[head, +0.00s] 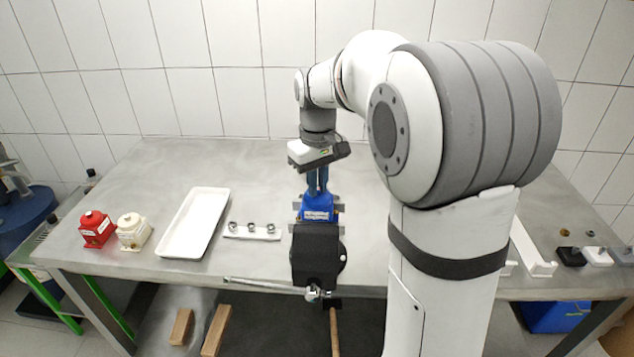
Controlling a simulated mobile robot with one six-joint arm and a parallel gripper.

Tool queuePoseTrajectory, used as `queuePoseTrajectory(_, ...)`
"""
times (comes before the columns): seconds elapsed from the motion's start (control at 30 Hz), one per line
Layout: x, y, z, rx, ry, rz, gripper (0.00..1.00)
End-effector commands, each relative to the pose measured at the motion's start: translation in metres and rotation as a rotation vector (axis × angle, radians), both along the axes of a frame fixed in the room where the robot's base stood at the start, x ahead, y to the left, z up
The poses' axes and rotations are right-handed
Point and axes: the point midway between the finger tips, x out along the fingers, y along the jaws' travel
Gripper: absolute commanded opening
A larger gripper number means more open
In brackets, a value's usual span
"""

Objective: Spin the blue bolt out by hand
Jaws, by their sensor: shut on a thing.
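A blue pump block (317,208) with a white label sits between the grey jaws at the top of a dark vise (312,262). My gripper (317,190) points straight down over the blue block, its fingers close together and reaching its top. It is shut on the blue bolt at the top of the block. The bolt itself is hidden between the fingers, and I cannot tell how far it stands out of the block.
A strip with several nuts (251,232) and an empty white tray (194,222) lie left of the vise. A red block (97,229) and a cream block (132,231) stand farther left.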

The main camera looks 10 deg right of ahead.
Motion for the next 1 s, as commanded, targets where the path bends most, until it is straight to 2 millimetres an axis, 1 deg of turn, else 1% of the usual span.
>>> queuePoseTrajectory(0.3,0.000,0.001,0.000,0.000,0.000,0.002,0.00)
queuePoseTrajectory(0.33,0.000,0.001,0.000,0.000,0.000,0.002,0.13)
queuePoseTrajectory(0.6,0.000,0.001,0.000,0.000,0.000,0.002,0.35)
queuePoseTrajectory(0.87,0.000,0.001,0.002,0.000,-0.001,0.001,0.35)
queuePoseTrajectory(0.97,0.001,0.001,0.010,0.000,-0.002,0.001,0.35)
queuePoseTrajectory(1.0,0.001,0.001,0.016,0.000,-0.004,0.002,0.35)
